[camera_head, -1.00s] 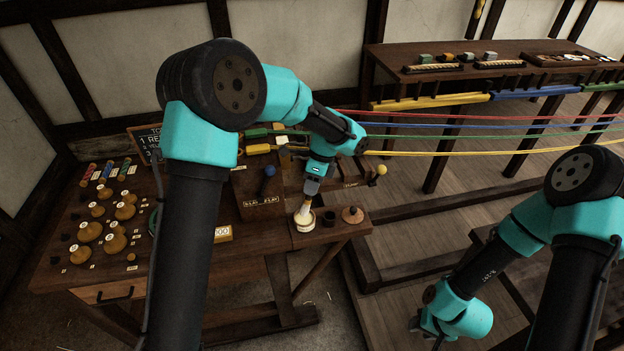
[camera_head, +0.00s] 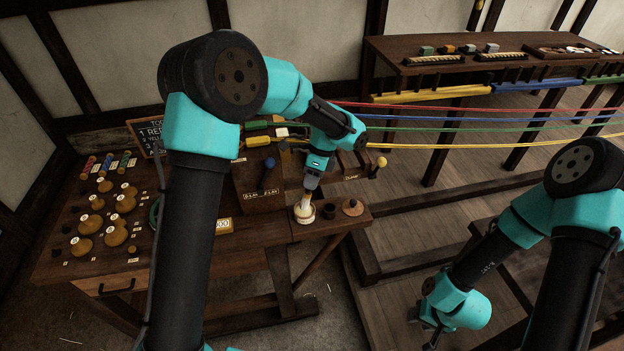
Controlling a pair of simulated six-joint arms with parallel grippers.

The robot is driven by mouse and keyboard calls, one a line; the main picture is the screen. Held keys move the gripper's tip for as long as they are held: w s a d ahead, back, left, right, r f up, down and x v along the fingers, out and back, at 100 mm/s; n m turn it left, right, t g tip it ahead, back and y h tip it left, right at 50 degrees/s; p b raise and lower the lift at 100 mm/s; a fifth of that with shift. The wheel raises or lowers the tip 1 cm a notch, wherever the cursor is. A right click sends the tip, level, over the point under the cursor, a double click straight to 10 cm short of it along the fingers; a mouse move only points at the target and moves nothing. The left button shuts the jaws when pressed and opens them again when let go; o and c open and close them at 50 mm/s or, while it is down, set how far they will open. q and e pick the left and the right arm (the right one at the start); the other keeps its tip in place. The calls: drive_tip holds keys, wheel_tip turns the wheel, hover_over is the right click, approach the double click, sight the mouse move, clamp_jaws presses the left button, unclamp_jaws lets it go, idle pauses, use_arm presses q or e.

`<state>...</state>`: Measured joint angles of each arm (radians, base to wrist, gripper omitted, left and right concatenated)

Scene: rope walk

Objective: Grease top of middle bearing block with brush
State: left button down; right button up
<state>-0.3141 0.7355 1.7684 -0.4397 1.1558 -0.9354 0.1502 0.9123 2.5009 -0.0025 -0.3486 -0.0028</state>
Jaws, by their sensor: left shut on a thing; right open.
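My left gripper (camera_head: 309,187) points down over the right end of the workbench. It is shut on the brush (camera_head: 305,202), a pale stub below the fingers. The brush's lower end is at a small cream pot (camera_head: 303,217); I cannot tell how deep it sits in the pot. My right gripper (camera_head: 432,336) hangs low at the lower right, open and well away from the bench; its fingers are small and dark. I cannot pick out the middle bearing block for certain; my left arm hides part of the bench.
A dark cup (camera_head: 329,211) and a round wooden lid (camera_head: 352,207) stand right of the pot. Wooden tops (camera_head: 83,245) cover the bench's left side. Red, blue, green and yellow strands (camera_head: 480,146) stretch to the right, before a rear shelf (camera_head: 420,60).

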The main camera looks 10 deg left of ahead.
use_arm(q)
drive_tip(key=shift+f, duration=0.7)
idle(1.8)
drive_tip(key=shift+r, duration=0.1)
drive_tip(key=shift+r, duration=3.5)
drive_tip(key=a+r+n+h, duration=0.2)
drive_tip(key=r+n, duration=0.3)
drive_tip(key=n, duration=0.4)
drive_tip(key=s+a+r+n+t+h, duration=0.1)
drive_tip(key=a+r+n+h, duration=0.2)
drive_tip(key=r+n, duration=0.3)
drive_tip(key=a+n, duration=0.1)
drive_tip(key=n, duration=0.2)
drive_tip(key=shift+a+n+h, duration=0.3)
drive_tip(key=shift+a, duration=0.1)
